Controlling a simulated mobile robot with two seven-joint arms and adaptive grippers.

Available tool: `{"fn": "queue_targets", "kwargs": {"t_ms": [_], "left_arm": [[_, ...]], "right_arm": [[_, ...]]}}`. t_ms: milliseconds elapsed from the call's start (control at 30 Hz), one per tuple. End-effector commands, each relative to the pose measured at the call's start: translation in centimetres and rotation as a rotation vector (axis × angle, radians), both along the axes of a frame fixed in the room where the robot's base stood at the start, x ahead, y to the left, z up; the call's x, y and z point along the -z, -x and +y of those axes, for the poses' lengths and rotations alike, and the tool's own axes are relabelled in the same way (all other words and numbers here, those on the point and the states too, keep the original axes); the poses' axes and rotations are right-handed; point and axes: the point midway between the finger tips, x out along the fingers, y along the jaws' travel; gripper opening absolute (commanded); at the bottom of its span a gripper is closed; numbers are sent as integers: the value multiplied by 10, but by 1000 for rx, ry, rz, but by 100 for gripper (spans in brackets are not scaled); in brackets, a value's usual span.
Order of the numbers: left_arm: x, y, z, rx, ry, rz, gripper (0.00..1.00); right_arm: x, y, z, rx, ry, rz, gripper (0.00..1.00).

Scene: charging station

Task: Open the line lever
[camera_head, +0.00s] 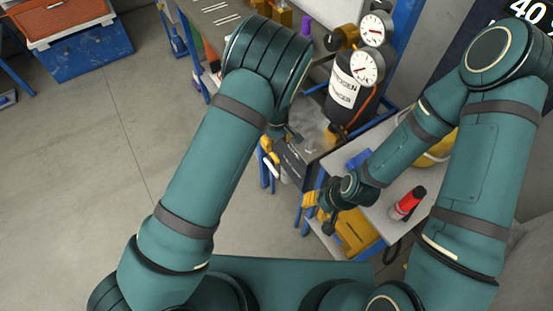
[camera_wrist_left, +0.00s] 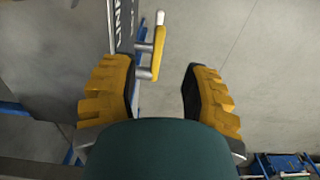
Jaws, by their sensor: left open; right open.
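In the left wrist view, a yellow lever handle (camera_wrist_left: 157,55) with a pale tip stands on two metal rods at the edge of a dark panel (camera_wrist_left: 124,22) with white lettering. My left gripper (camera_wrist_left: 156,72) is open, with the handle showing between and beyond its yellow-padded fingers, nearer the left one. No contact is visible, and the distance is unclear. In the head view, my left forearm hides most of that gripper; small yellow and white parts show below it beside the dark unit (camera_head: 296,168). My right gripper (camera_head: 318,212) is open and empty beside the bench.
Two dial gauges (camera_head: 367,68) and a black-and-white bottle (camera_head: 346,86) stand behind the dark unit. The floor (camera_head: 75,170) on the left is clear.

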Motion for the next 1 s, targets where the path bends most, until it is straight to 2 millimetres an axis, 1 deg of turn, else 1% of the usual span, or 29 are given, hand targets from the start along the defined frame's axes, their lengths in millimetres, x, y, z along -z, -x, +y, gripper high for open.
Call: {"fn": "queue_targets", "kwargs": {"t_ms": [33,300,500,600,700,967,1000], "left_arm": [[13,1,0,1,-2,3,46],[67,1,1,2,-1,2,46],[94,0,0,1,-1,1,46],[102,0,0,2,-1,1,46],[106,0,0,3,0,0,46],[107,0,0,3,0,0,46],[107,0,0,3,0,0,49]], "right_arm": [[3,1,0,-1,0,2,47],[12,3,0,-5,-2,8,47],[16,5,1,-9,-2,11,47],[17,5,1,-9,-2,12,47],[17,6,1,-9,-2,13,47],[17,6,1,-9,-2,13,47],[17,6,1,-9,-2,13,47]]}}
